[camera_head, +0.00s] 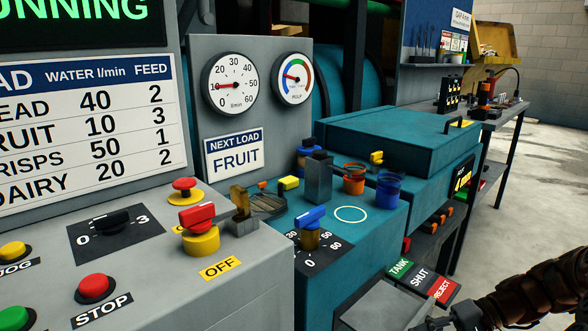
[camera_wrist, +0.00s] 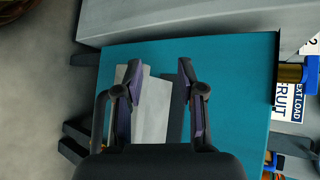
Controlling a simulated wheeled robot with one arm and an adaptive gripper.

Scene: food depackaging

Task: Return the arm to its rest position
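My arm reaches in from the lower right of the head view. My gripper (camera_wrist: 158,76) shows in the wrist view with its two dark fingers spread apart and nothing held between them. A pale grey plate (camera_wrist: 155,115) and the side of the teal cabinet (camera_wrist: 235,90) lie beyond the fingers. I cannot tell how far they are from the fingertips. In the head view only a dark part of the gripper shows at the bottom edge, beside the grey chute (camera_head: 375,308) and below the TANK/SHUT/REJECT label (camera_head: 421,280).
The grey control panel (camera_head: 245,290) carries a red-handled switch (camera_head: 197,216), a STOP button (camera_head: 94,288) and a knob (camera_head: 112,221). The teal cabinet top holds a blue-handled valve (camera_head: 310,218) and blue cup (camera_head: 388,190). Open floor (camera_head: 545,220) lies at right, beside a workbench (camera_head: 500,115).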

